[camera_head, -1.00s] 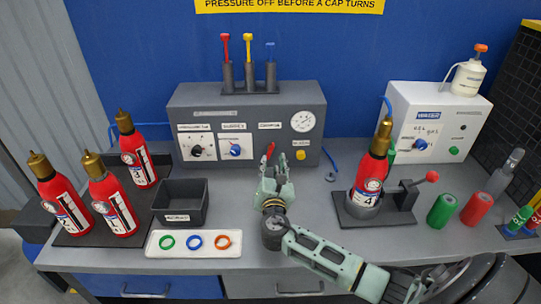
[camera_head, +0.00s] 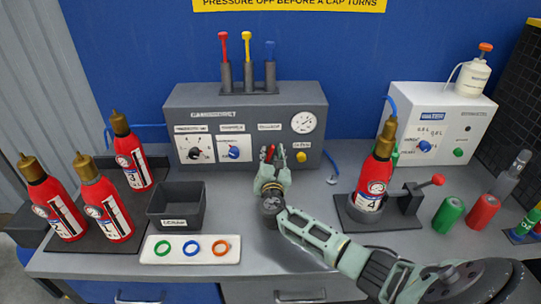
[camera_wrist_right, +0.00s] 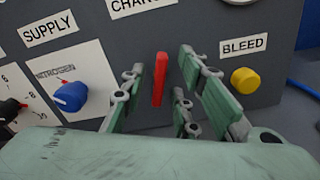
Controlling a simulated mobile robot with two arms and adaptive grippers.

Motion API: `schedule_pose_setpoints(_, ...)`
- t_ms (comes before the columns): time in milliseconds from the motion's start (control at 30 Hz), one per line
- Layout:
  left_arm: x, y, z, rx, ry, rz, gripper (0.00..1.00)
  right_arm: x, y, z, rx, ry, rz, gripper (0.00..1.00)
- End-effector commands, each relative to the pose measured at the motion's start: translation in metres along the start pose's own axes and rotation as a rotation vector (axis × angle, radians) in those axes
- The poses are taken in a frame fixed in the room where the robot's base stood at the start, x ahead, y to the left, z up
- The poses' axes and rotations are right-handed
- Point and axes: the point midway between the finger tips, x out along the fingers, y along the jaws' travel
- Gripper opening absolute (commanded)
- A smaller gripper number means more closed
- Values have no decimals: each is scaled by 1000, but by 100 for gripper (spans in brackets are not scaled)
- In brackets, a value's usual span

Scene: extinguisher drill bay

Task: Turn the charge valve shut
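The charge valve is a red lever (camera_head: 268,153) on the front of the grey charging panel (camera_head: 245,112), below its label. In the right wrist view the red lever (camera_wrist_right: 160,78) stands nearly upright under the "CHARGE" label, which is partly cut off. My right gripper (camera_head: 273,165) is just in front of the panel, pointing at the lever. In the right wrist view its fingers (camera_wrist_right: 162,85) are apart, with the lever showing in the gap between them. I see no finger pressed on the lever; whether the tips reach past it is unclear. My left gripper is out of view.
The blue supply knob (camera_wrist_right: 70,97) is left of the lever and the yellow bleed button (camera_wrist_right: 244,80) right of it. A black bin (camera_head: 177,206) and a white ring tray (camera_head: 190,249) stand front left. Extinguisher 4 (camera_head: 373,185) stands in a holder at right.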

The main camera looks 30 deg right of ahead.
Motion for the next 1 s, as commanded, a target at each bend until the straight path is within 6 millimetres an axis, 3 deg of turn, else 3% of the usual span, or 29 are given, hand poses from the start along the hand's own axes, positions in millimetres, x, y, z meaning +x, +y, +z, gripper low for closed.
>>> schedule_pose_setpoints(267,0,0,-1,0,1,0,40,1,0,0,1,0,0,27)
schedule_pose_setpoints(600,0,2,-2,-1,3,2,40,1,0,0,1,0,0,0)
schedule_pose_setpoints(1000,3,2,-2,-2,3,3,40,1,0,-1,21,0,0,0)
